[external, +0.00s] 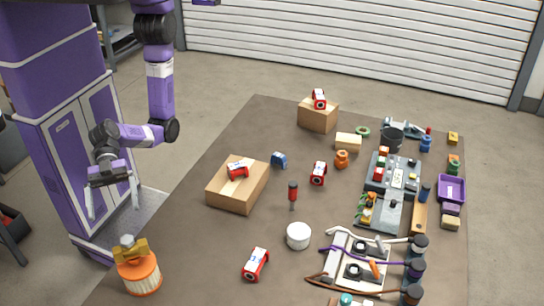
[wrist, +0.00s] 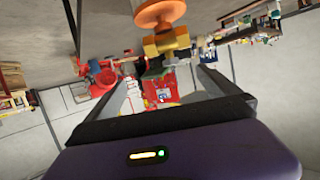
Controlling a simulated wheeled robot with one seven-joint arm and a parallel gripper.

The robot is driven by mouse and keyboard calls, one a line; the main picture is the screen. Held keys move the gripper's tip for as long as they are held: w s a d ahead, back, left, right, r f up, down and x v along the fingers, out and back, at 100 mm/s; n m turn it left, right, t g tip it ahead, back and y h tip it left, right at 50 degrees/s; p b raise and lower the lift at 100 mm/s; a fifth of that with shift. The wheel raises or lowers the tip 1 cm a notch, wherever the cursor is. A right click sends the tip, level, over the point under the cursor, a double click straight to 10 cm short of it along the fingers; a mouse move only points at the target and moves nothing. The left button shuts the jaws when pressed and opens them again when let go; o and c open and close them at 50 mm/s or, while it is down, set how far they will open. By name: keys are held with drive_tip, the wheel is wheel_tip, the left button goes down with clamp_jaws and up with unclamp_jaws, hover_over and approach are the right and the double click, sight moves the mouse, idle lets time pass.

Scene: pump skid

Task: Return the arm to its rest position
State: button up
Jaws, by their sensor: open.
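My arm is purple and black and hangs bent in front of my purple cabinet-like body at the left of the external view. My gripper (external: 113,200) points down, left of the brown table (external: 285,125), with its two pale fingers spread and nothing between them. In the wrist view my gripper (wrist: 158,92) shows its two grey fingers apart. Red things show beyond them, too blurred to name.
An orange and white cylinder with a yellow top (external: 138,266) stands at the table's near left corner, close to my gripper. Cardboard boxes (external: 238,190), red-white parts (external: 256,263), a white tub (external: 298,236) and a pump assembly (external: 355,262) occupy the table.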

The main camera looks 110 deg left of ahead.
drive_tip(key=w+a+f+n+t, duration=0.1)
drive_tip(key=w+a+t, duration=0.25)
drive_tip(key=a, duration=1.25)
drive_tip(key=w+a+f+n+t, duration=0.15)
drive_tip(key=w+a, duration=0.25)
drive_tip(key=a, duration=1.2)
drive_tip(key=s+a+f+n+y, duration=0.1)
drive_tip(key=s+a+n+y, duration=0.3)
drive_tip(key=a, duration=0.6)
drive_tip(key=s+a+f+n+y, duration=0.2)
drive_tip(key=s+a+y, duration=0.3)
drive_tip(key=a, duration=0.6)
drive_tip(key=shift+n+y, duration=0.85)
drive_tip(key=shift+y, duration=0.05)
